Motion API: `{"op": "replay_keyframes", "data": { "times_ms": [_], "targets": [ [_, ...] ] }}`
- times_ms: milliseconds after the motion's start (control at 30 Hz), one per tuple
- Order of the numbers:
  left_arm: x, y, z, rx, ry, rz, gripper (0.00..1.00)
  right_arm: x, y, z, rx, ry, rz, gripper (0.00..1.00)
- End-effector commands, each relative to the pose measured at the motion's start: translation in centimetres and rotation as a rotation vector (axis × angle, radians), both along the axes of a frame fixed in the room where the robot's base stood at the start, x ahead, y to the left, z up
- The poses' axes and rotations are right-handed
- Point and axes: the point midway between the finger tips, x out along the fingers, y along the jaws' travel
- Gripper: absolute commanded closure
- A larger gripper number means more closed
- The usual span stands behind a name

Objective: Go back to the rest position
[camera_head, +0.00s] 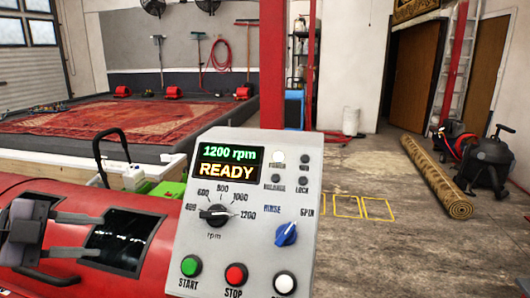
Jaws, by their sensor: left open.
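My left gripper (64,247) is at the lower left, over the red drum machine (165,215). Its grey fingers point right and are spread apart with nothing between them. I cannot tell whether it touches the drum. A grey control panel (300,190) stands to the right of the gripper, apart from it. Its display (229,163) reads 1200 rpm and READY. The panel bears a black speed knob (215,215), a blue rinse/spin knob (286,234), a green start button (191,266) and a red stop button (236,274). My right gripper is not in view.
A black curved handle (112,132) rises behind the drum. A red patterned rug (115,120) lies in the raised washpit behind. A rolled rug (437,178) and a black-and-red machine (483,160) are on the floor at right.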

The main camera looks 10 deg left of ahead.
Motion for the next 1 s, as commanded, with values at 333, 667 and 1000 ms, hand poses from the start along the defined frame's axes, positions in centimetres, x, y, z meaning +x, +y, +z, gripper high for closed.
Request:
{"op": "replay_keyframes", "data": {
  "times_ms": [333,667,1000],
  "targets": [
    [0.3,-1.5,-8.3,-0.182,0.04,0.109,0.57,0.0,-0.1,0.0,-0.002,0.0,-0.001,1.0],
    [-0.8,-4.0,-17.1,-0.358,0.113,0.3,0.57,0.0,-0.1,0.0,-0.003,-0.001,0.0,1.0],
    [-3.7,-7.3,-25.4,-0.508,0.237,0.555,0.57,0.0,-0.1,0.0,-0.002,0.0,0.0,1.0]
  ]
}}
